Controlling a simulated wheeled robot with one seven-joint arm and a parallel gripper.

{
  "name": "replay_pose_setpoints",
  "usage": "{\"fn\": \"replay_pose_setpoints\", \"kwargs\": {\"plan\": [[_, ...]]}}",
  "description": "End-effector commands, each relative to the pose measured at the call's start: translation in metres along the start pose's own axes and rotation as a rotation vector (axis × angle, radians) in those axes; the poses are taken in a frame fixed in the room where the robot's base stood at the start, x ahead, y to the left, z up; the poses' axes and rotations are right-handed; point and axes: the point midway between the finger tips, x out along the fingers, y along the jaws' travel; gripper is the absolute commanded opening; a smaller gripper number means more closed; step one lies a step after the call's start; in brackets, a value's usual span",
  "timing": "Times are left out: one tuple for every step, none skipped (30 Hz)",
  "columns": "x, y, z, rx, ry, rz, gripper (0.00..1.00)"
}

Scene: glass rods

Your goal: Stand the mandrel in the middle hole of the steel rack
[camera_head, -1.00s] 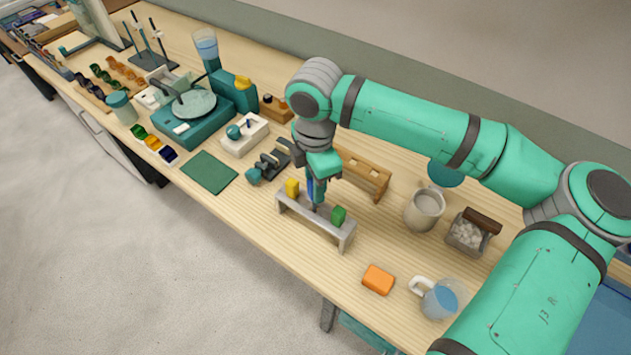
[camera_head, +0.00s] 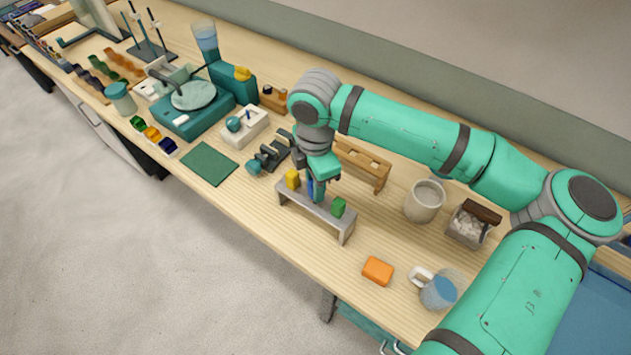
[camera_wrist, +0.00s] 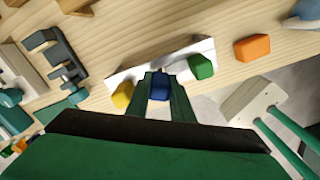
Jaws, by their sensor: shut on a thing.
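The steel rack (camera_head: 330,222) is a grey bench-like bar on the near part of the table; it also shows in the wrist view (camera_wrist: 190,53). A yellow block-like top (camera_head: 292,179) stands at its left end and a green one (camera_head: 338,207) toward its right end. My gripper (camera_head: 317,190) is over the middle of the rack, shut on the blue-handled mandrel (camera_wrist: 159,88). The mandrel is roughly upright between the yellow and green pieces. Its lower end is at the rack's top, and I cannot tell how deep it sits in the middle hole.
A wooden rack (camera_head: 362,165) stands close behind the gripper. An orange block (camera_head: 378,270), a jug of blue liquid (camera_head: 439,290) and a grey pot (camera_head: 424,202) lie to the right. A dark green mat (camera_head: 209,163) lies left of the steel rack.

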Motion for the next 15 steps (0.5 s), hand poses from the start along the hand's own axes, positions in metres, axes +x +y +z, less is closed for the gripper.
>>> {"fn": "replay_pose_setpoints", "kwargs": {"plan": [[0.002, 0.000, 0.000, 0.000, 0.000, 0.000, 0.00], [0.003, 0.000, 0.000, 0.000, 0.000, 0.000, 0.00], [0.004, 0.000, 0.000, 0.000, 0.000, 0.000, 0.00], [0.005, 0.000, 0.000, 0.000, 0.000, 0.000, 0.00], [0.006, 0.000, 0.000, 0.000, 0.000, 0.000, 0.00], [0.008, 0.000, 0.000, 0.000, 0.000, 0.000, 0.00], [0.009, 0.000, 0.000, 0.000, 0.000, 0.000, 0.00], [0.010, 0.000, 0.000, 0.000, 0.000, -0.001, 0.00], [0.011, 0.000, 0.000, 0.000, 0.001, -0.001, 0.00], [0.012, 0.000, 0.000, 0.000, 0.001, -0.001, 0.00], [0.013, 0.000, 0.000, 0.000, 0.001, -0.001, 0.00], [0.015, 0.000, 0.000, 0.000, 0.001, -0.001, 0.00], [0.015, 0.000, 0.000, 0.000, 0.000, -0.001, 0.00], [0.016, 0.000, 0.000, 0.000, 0.000, -0.001, 0.00], [0.017, 0.000, 0.000, 0.000, -0.001, 0.000, 0.00]]}}
